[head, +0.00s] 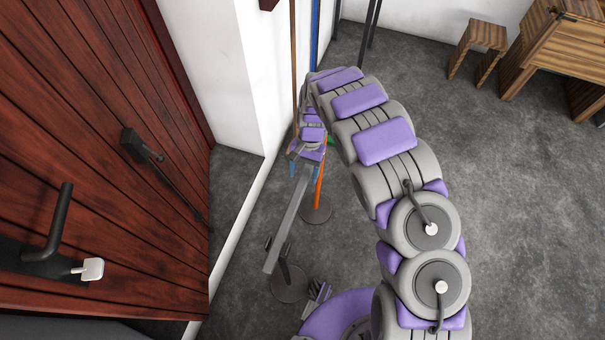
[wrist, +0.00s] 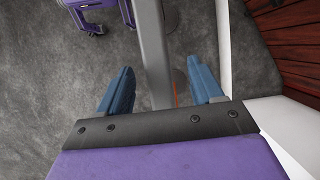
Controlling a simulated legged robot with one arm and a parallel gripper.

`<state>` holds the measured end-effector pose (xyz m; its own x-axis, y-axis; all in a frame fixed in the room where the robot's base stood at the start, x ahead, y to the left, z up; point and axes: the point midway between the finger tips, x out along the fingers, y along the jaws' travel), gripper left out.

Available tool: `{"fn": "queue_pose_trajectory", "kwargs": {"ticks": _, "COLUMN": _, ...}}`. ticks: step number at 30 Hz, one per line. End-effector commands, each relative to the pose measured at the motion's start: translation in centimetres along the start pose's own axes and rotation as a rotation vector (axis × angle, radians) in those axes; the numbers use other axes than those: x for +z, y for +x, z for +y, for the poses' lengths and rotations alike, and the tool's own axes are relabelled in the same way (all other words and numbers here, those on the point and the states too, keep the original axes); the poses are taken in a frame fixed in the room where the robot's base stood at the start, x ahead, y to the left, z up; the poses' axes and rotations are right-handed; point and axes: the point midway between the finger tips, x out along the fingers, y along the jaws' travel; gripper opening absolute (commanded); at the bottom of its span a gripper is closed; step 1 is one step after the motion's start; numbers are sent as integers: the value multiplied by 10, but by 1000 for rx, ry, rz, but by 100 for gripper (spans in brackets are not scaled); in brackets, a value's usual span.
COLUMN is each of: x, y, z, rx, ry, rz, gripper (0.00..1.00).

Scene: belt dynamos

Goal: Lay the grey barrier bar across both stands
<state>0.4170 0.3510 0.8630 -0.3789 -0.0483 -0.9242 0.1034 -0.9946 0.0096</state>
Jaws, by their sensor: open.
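The grey barrier bar (head: 287,224) is a long straight beam, seen beyond the door on the left side of the head view. One stand has an orange pole (head: 319,185) and a round base. The other stand (head: 288,283) is dark, with a round base nearer me. The bar passes over or beside both; I cannot tell whether it rests on them. My gripper (head: 305,170) is at the bar's far end. In the wrist view, its blue fingers (wrist: 162,70) are open on either side of the bar (wrist: 152,45), with visible gaps.
A red-brown plank door (head: 100,130) with a black handle stands close on the left. A white wall (head: 225,80) runs beside the bar. A wooden stool (head: 480,42) and wooden furniture (head: 550,50) stand at back right. The grey floor on the right is clear.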

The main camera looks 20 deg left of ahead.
Motion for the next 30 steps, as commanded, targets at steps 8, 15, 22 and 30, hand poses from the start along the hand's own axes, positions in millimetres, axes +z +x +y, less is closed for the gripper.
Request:
{"fn": "queue_pose_trajectory", "kwargs": {"ticks": 8, "x": -1, "y": -61, "z": -2, "rx": -1, "ry": -1, "rz": 5, "gripper": 66}}
{"fn": "queue_pose_trajectory", "kwargs": {"ticks": 15, "x": -2, "y": -114, "z": -4, "rx": -1, "ry": 1, "rz": 5, "gripper": 66}}
{"fn": "queue_pose_trajectory", "kwargs": {"ticks": 22, "x": -2, "y": -148, "z": -4, "rx": 1, "ry": 0, "rz": 2, "gripper": 66}}
{"fn": "queue_pose_trajectory", "kwargs": {"ticks": 30, "x": -2, "y": -158, "z": -3, "rx": 4, "ry": 2, "rz": -2, "gripper": 66}}
